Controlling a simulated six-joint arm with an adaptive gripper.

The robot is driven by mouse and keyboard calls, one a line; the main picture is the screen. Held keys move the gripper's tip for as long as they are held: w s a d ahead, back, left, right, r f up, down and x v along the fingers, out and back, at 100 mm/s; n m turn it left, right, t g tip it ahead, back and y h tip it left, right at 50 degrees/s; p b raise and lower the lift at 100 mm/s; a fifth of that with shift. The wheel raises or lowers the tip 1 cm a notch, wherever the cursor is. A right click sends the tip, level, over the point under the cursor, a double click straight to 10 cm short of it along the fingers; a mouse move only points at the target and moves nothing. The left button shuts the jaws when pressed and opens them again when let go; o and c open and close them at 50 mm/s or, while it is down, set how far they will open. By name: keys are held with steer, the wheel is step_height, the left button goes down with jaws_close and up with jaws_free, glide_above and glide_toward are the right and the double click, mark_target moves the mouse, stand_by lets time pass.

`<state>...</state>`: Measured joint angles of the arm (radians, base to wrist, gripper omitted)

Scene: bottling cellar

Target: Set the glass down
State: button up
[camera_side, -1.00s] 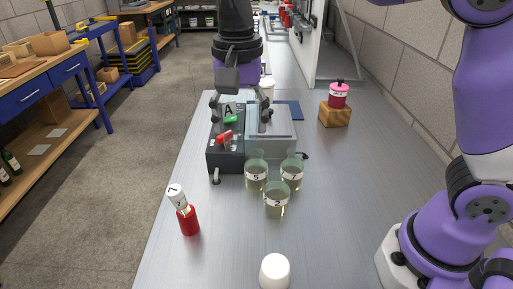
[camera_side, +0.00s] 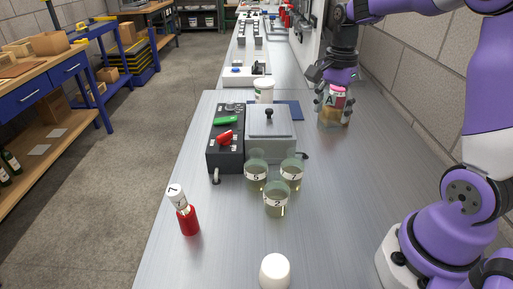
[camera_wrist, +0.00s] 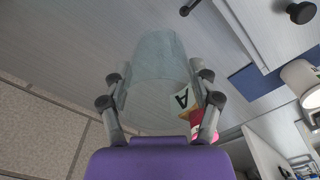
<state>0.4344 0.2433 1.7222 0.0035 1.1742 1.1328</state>
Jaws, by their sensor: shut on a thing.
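My gripper (camera_side: 334,80) is shut on a clear glass (camera_side: 331,108) with a white label marked A. The glass is at the right side of the steel table, overlapping the wooden block and the pink bottle in the side view. I cannot tell whether its base touches the table or hangs above it. In the wrist view the glass (camera_wrist: 152,58) sits between the two fingers (camera_wrist: 160,92), and its label (camera_wrist: 182,101) shows near the right finger.
The pink bottle (camera_wrist: 207,124) shows close beside the glass. A dark control box (camera_side: 225,150) and grey lidded unit (camera_side: 270,133) stand left. Several labelled glasses (camera_side: 276,200) stand in front.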

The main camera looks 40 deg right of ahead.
step_height(320, 180, down, 10)
steer(key=shift+r, duration=0.1)
steer(key=shift+f, duration=0.2)
steer(key=o, duration=1.2)
step_height(320, 180, up, 11)
steer(key=shift+r, duration=0.1)
steer(key=shift+s+a+r+n, duration=0.15)
steer(key=shift+a+r+n, duration=0.35)
steer(key=shift+r, duration=0.35)
steer(key=s+a+n+t, duration=0.2)
steer(key=a+n, duration=0.2)
steer(key=n, duration=0.1)
steer(key=s+a+r+n+t, duration=0.1)
steer(key=s+a+n, duration=0.2)
steer(key=n, duration=0.3)
steer(key=s+a+n+t, duration=0.2)
steer(key=s+a+n, duration=0.1)
steer(key=a+n, duration=0.2)
steer(key=shift+s+a+r+n+t, duration=0.25)
steer(key=shift+r+n+t, duration=0.1)
steer(key=shift+n, duration=0.15)
